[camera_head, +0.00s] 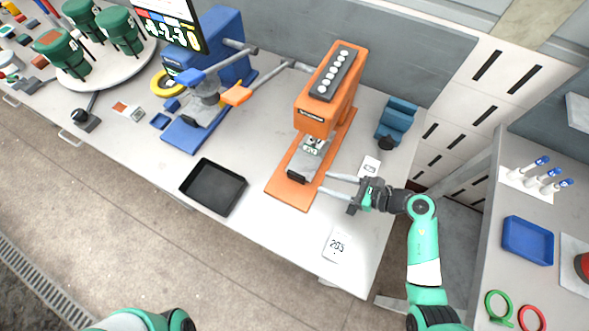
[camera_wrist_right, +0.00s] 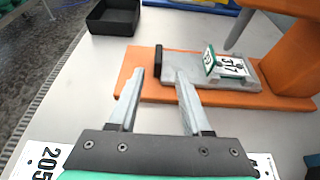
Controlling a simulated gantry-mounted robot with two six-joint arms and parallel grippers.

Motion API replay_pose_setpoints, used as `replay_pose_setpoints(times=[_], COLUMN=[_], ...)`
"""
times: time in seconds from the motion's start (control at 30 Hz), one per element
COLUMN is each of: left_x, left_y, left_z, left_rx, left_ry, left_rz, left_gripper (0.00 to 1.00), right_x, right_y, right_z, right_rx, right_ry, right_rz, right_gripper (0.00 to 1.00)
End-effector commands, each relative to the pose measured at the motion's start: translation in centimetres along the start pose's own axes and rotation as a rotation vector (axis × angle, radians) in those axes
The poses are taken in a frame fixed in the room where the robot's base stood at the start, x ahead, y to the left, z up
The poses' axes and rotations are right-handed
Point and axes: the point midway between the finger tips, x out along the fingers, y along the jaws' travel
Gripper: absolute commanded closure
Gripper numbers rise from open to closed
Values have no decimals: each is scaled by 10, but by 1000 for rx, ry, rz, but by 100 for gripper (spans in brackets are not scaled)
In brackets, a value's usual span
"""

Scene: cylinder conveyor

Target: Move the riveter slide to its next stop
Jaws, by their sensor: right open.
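The orange riveter (camera_head: 319,101) stands on the bench with its orange base plate (camera_head: 287,196) reaching toward the front. Its grey slide (camera_head: 304,163) lies on the base, with a dark upright end plate (camera_head: 296,177) at its front end. In the right wrist view the slide (camera_wrist_right: 185,64) carries a green and white plate marked 317 (camera_wrist_right: 228,66), and the dark end plate (camera_wrist_right: 158,60) appears between my fingertips. My right gripper (camera_head: 324,182) is open and empty at the right edge of the base, apart from the end plate. My left gripper is out of view.
A black tray (camera_head: 213,187) lies left of the riveter. A blue press (camera_head: 205,100) stands behind it. A card marked 205 (camera_head: 336,245) lies at the front right, and a small card (camera_head: 369,167) and blue block (camera_head: 396,122) lie behind my right gripper.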

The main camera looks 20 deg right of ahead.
Motion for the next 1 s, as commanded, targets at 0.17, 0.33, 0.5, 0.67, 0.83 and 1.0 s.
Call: replay_pose_setpoints(times=[0.17,0.33,0.5,0.67,0.83,1.0], left_x=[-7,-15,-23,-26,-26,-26], left_y=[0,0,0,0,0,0], left_z=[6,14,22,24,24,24], left_rx=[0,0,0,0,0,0], left_ry=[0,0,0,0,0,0], left_rz=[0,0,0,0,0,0], left_gripper=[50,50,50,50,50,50], right_x=[25,65,98,113,115,115], right_y=[1,2,1,0,1,0], right_z=[-2,-2,-2,0,1,1], right_rx=[-4,-4,-4,-3,-2,-2], right_ry=[0,-2,-2,-3,-2,-2], right_rz=[5,6,4,1,1,1], right_gripper=[51,51,51,51,51,62])
